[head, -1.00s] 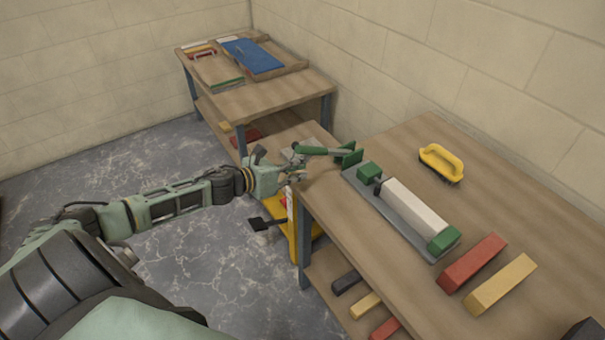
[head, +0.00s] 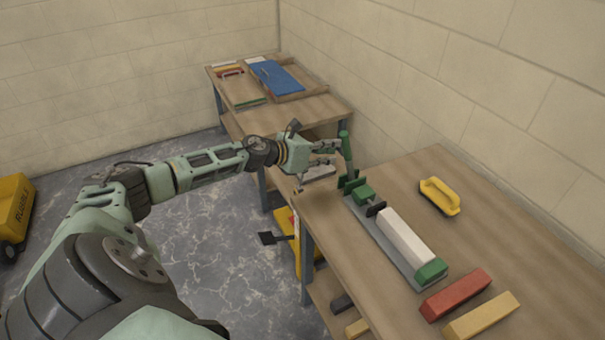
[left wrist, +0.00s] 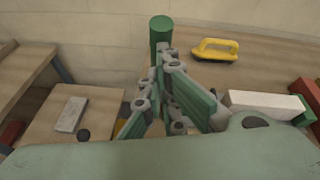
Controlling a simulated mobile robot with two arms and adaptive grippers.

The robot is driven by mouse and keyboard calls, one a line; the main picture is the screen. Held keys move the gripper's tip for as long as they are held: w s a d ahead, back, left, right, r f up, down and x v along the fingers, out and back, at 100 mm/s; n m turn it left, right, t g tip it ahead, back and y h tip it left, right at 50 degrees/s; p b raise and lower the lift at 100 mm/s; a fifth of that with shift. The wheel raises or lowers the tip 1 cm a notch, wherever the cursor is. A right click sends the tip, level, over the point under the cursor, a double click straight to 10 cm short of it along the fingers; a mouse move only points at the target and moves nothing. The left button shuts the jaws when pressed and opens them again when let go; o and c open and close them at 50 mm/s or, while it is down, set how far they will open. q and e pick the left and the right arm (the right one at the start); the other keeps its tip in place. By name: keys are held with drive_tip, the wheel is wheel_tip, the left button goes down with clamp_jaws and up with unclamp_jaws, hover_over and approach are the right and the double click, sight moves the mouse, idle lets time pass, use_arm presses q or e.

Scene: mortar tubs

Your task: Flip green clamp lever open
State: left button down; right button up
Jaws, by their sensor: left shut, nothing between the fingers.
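The clamp's grey base (head: 392,248) bears green blocks (head: 431,269), a dark pad (head: 375,208) and a long white block (head: 405,236). The gripper (left wrist: 165,95) hides the lever's lower part in the left wrist view. My right gripper is not in view.
A yellow-handled brush (head: 440,196) lies on the bench behind the clamp. A red block (head: 455,295) and a yellow block (head: 481,315) lie to the right. A second table (head: 290,113) with a blue board (head: 275,80) stands farther back.

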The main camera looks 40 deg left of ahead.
sight(343, 142)
use_arm(q)
drive_tip(key=w+r, duration=0.1)
drive_tip(key=w+d+p, duration=0.1)
drive_tip(key=w, duration=0.1)
drive_tip(key=shift+d+r, duration=0.2)
drive_tip(key=shift+r, duration=0.2)
drive_tip(key=shift+w+d+r, duration=0.1)
drive_tip(key=shift+w+d, duration=0.15)
drive_tip(key=shift+w, duration=0.25)
drive_tip(key=shift+w+d+p, duration=0.1)
drive_tip(key=shift+w+p, duration=0.2)
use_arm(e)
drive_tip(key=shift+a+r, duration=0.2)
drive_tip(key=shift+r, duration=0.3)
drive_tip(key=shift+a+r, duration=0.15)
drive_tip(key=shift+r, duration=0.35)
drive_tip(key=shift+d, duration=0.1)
use_arm(q)
drive_tip(key=shift+r, duration=0.1)
